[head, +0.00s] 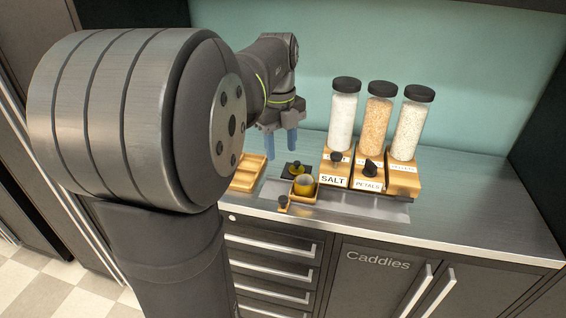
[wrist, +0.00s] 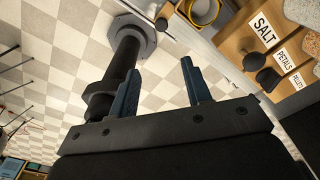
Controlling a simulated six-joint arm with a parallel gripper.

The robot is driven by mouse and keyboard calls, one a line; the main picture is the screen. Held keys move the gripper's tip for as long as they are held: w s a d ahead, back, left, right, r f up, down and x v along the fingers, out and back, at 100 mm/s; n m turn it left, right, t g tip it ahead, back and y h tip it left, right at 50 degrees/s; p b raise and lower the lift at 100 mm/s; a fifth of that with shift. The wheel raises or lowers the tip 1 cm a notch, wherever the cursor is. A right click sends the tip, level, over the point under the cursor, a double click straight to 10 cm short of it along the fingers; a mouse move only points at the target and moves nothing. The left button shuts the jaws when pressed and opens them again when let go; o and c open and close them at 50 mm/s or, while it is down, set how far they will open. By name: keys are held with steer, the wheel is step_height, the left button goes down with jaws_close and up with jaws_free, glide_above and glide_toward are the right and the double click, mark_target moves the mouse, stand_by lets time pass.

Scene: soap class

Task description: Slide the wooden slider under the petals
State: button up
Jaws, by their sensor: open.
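The wooden slider (head: 292,195) sits on a metal track at the counter's front, left of the dispensers. A yellow cup (head: 304,186) stands in it, and a dark knob (head: 283,202) is at its front-left. The petals dispenser (head: 379,105) is the middle one, a jar of pinkish-orange bits over a wooden base labelled PETALS (head: 368,185). My gripper (head: 281,155) is open and empty, raised above the counter behind and left of the slider. In the wrist view my gripper (wrist: 160,64) has its fingers apart with nothing between; the cup (wrist: 203,10) is cut by the top edge.
The salt jar (head: 344,115) stands left of the petals and the pellets jar (head: 411,122) right. The metal track (head: 340,205) runs along in front of and under their bases. A wooden tray (head: 249,173) and a dark block with a yellowish knob (head: 298,169) lie left.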

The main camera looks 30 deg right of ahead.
steer(key=s+a+f+n+g+h, duration=0.15)
steer(key=a+f+n+g, duration=0.35)
steer(key=f+n, duration=0.5)
steer(key=m+t+h, duration=0.6)
steer(key=m+h, duration=1.1)
steer(key=m, duration=1.2)
glide_toward(283, 198)
steer(key=shift+y, duration=0.25)
steer(key=d, duration=1)
steer(key=shift+w+r, duration=0.1)
jaws_close()
